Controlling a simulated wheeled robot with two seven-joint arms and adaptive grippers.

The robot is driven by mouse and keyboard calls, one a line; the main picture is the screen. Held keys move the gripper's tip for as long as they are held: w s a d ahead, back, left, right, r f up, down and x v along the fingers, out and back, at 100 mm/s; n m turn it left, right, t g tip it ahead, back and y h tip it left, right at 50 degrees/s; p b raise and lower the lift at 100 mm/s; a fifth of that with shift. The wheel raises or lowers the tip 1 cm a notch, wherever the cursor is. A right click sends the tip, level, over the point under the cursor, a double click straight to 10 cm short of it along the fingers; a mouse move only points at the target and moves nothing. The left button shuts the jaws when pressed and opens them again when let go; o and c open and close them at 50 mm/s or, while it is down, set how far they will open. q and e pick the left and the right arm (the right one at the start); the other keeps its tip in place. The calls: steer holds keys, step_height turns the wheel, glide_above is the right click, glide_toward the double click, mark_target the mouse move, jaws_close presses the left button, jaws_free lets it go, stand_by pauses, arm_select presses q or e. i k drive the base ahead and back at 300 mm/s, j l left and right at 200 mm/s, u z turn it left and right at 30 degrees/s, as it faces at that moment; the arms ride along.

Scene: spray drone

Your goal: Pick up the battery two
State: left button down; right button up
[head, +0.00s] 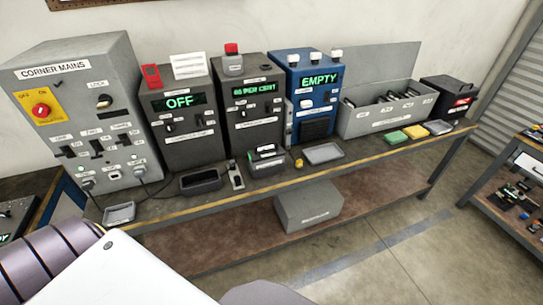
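I cannot make out a thing marked as battery two. A small dark block with a pale label and a green patch (266,152) sits in a dark holder near the middle of the bench (165,209). An open grey box (378,120) with its lid raised holds several dark items at the back right; their labels are too small to read. A black case with a red label (449,97) stands beyond it at the right end. Neither of my grippers is in view.
Along the wall stand the corner mains box (74,110), a dark unit reading OFF (178,128), another dark unit (247,130) and a blue unit reading EMPTY (320,97). Small trays, including a black one (201,182), line the front edge. A grey box (309,207) sits below.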

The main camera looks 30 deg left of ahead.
mark_target(273, 155)
steer(key=i+l+u, duration=1)
steer(key=l+u, duration=0.35)
steer(key=l, duration=0.15)
steer(key=i+l, duration=0.05)
